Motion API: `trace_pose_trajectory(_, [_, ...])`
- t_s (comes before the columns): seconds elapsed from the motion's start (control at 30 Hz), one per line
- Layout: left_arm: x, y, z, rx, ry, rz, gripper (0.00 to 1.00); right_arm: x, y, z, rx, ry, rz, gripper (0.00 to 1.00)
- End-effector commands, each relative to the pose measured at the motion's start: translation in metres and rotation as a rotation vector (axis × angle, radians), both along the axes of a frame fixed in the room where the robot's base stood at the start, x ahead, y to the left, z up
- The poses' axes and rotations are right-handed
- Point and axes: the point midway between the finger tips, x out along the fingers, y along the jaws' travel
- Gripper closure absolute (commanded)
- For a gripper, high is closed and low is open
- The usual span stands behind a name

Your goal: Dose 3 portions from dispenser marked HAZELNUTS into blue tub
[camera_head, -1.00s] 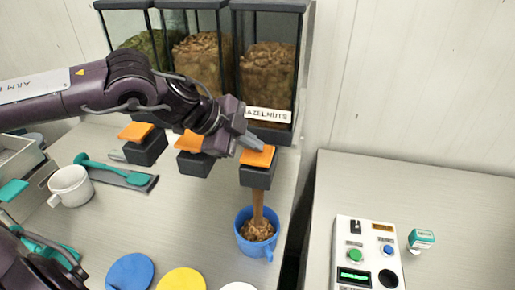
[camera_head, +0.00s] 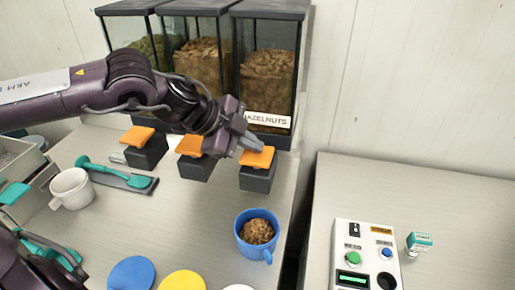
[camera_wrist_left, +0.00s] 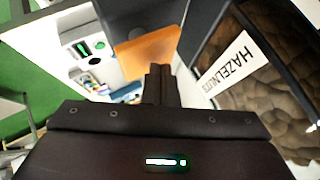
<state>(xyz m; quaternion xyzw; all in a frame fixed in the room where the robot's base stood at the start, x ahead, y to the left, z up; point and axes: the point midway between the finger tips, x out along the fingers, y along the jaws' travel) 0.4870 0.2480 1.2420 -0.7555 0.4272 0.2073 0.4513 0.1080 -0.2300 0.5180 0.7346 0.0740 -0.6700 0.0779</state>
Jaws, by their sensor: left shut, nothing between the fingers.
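The HAZELNUTS dispenser (camera_head: 268,85) is a clear bin of brown nuts with a white label. Its label also shows in the left wrist view (camera_wrist_left: 229,65). Its orange lever (camera_head: 257,157) sits on a dark spout block (camera_head: 257,179). My left gripper (camera_head: 252,146) is shut and empty, its fingertips at the lever's back edge; I cannot tell whether they touch. In the left wrist view the closed fingers (camera_wrist_left: 160,84) point at the orange lever (camera_wrist_left: 147,52). The blue tub (camera_head: 243,238), a mug-like cup with a handle, stands below the spout with brown nuts (camera_head: 257,231) inside. My right gripper is not clearly seen.
Two other dispensers with orange levers (camera_head: 137,135) (camera_head: 190,146) stand to the left. A white mug (camera_head: 70,188), a teal scoop (camera_head: 110,172) on a dark tray and coloured discs (camera_head: 131,272) lie on the table. A control box (camera_head: 366,255) stands on the right table.

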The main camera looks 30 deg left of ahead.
Motion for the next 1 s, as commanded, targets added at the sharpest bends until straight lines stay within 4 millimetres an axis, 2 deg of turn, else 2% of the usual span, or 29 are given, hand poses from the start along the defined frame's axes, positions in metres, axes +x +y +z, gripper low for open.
trace_pose_trajectory(0.13, [0.000,0.000,0.010,0.000,0.000,0.000,1.00,0.000,0.000,0.009,0.000,0.000,0.000,1.00])
trace_pose_trajectory(0.57, [0.001,0.000,0.014,-0.001,-0.003,0.000,1.00,0.000,0.000,0.011,0.000,0.000,0.000,1.00])
trace_pose_trajectory(1.0, [0.001,0.000,0.057,-0.001,-0.005,0.000,1.00,0.000,0.000,0.048,0.000,0.000,-0.001,1.00])
